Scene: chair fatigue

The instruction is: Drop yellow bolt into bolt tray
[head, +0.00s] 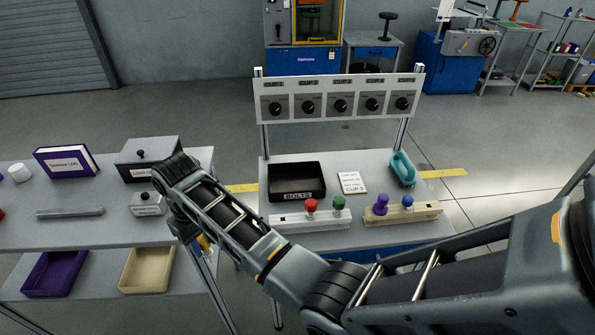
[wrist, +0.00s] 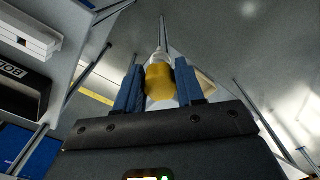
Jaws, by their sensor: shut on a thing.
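The yellow bolt (wrist: 160,84) has a yellow head and a pale shank pointing away from the jaws. My gripper (wrist: 163,88) is shut on the yellow head between its two blue fingers. In the head view my gripper hangs low between the two tables, mostly hidden behind my arm, with a bit of the yellow bolt (head: 204,244) showing. The black bolt tray (head: 296,195), labelled BOLTS, sits on the right table and looks empty. It also shows at the left edge of the wrist view (wrist: 20,98). My gripper is left of and apart from the tray.
A white block (head: 290,220) with red and green bolts stands before the tray. A beige block (head: 425,212) holds purple and blue bolts. A dial panel (head: 340,85) rises behind. The left table (head: 90,228) has boxes on top and bins below.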

